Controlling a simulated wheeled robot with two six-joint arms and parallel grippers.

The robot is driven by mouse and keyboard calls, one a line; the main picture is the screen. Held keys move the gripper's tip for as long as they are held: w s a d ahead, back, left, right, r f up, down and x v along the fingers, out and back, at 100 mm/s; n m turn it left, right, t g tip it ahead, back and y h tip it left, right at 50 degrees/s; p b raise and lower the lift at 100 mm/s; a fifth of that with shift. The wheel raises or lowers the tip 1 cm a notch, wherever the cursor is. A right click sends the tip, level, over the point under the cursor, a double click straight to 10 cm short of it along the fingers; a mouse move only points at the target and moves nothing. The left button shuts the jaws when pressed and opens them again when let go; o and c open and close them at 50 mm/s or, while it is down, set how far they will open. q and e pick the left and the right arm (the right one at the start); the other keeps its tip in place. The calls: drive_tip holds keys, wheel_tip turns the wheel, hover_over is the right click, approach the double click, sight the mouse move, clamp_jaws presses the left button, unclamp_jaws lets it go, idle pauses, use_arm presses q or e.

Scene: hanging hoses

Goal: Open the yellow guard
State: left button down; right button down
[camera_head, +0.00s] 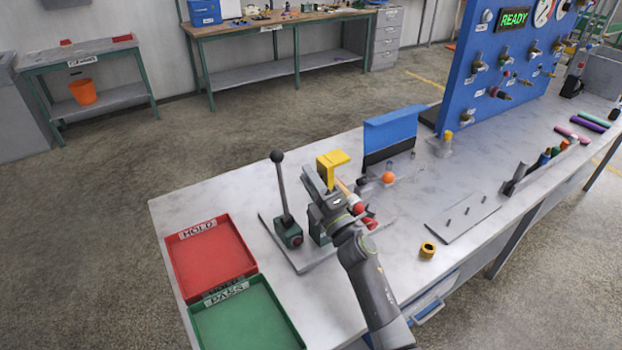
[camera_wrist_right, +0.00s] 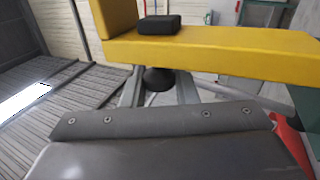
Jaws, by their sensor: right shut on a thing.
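The yellow guard (camera_head: 335,159) stands above the green-based fixture near the front of the white bench. In the right wrist view the yellow guard (camera_wrist_right: 215,50) crosses the top of the picture, with a black block on its upper face and a dark round knob (camera_wrist_right: 158,78) below it. My right gripper (camera_head: 316,186) is at the guard and shut on it. The exact contact is hard to see, since the gripper and wrist hide part of the fixture. My left gripper is not in view.
A black-knobbed lever (camera_head: 283,190) stands upright just left of my right gripper. A red HOLD tray (camera_head: 243,277) and a green PASS tray (camera_head: 290,325) lie at left. A blue panel (camera_head: 393,130) and an orange ball (camera_head: 389,177) are to the right.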

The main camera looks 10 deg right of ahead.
drive_tip(key=shift+f, duration=0.1)
drive_tip(key=c, duration=1.2)
unclamp_jaws()
drive_tip(key=shift+o, duration=0.2)
drive_tip(key=b+v, duration=0.3)
drive_tip(key=v, duration=1.4)
drive_tip(key=shift+s, duration=0.2)
drive_tip(key=shift+d, duration=0.15)
